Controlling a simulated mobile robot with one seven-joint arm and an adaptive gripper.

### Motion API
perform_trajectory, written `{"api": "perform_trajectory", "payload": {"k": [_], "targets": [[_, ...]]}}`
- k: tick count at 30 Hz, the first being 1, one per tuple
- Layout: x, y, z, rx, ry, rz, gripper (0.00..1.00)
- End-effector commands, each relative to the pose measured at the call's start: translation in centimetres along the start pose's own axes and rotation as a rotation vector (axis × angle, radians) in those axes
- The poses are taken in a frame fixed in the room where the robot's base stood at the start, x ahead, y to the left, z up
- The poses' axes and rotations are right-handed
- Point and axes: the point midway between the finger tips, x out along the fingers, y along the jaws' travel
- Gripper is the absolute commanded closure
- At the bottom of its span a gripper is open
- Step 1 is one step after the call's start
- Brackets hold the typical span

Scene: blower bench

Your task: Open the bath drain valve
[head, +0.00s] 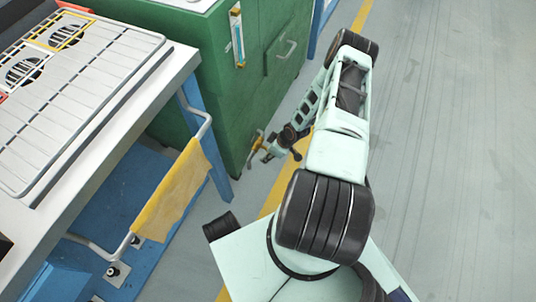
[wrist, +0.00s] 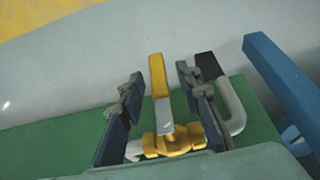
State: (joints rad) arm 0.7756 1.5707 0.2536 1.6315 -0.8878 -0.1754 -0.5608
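The bath drain valve is a brass body (wrist: 172,141) with a yellow-gripped lever (wrist: 159,75), low on the green cabinet (head: 225,75). In the wrist view the lever stands crosswise to the valve's pipe line. My gripper (wrist: 158,92) is open, with one dark finger on each side of the lever. Gaps show between the lever and both fingers. In the head view my gripper (head: 270,146) is beside the small yellow valve (head: 256,150) at the cabinet's lower corner; fine detail there is too small to tell.
A grey bent pipe with a black end (wrist: 228,100) rises right of the valve. A blue bench leg (wrist: 283,85) is farther right. The white bench (head: 105,135) carries a wire rack, and a yellow cloth (head: 172,190) hangs from its rail. Open grey floor (head: 450,130) lies to the right.

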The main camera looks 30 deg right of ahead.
Motion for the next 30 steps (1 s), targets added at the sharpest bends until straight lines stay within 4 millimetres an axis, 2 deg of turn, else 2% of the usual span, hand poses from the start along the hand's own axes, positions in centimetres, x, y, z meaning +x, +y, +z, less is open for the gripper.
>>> {"api": "perform_trajectory", "payload": {"k": [1,9,20,30], "targets": [[-0.02,0.0,0.0,0.0,0.0,0.0,0.72],[-0.03,0.02,0.0,0.0,0.0,0.0,1.0],[-0.04,-0.02,0.0,0.0,0.0,0.0,1.0],[0.25,-0.85,-0.09,-0.009,-0.001,0.022,1.0]]}}
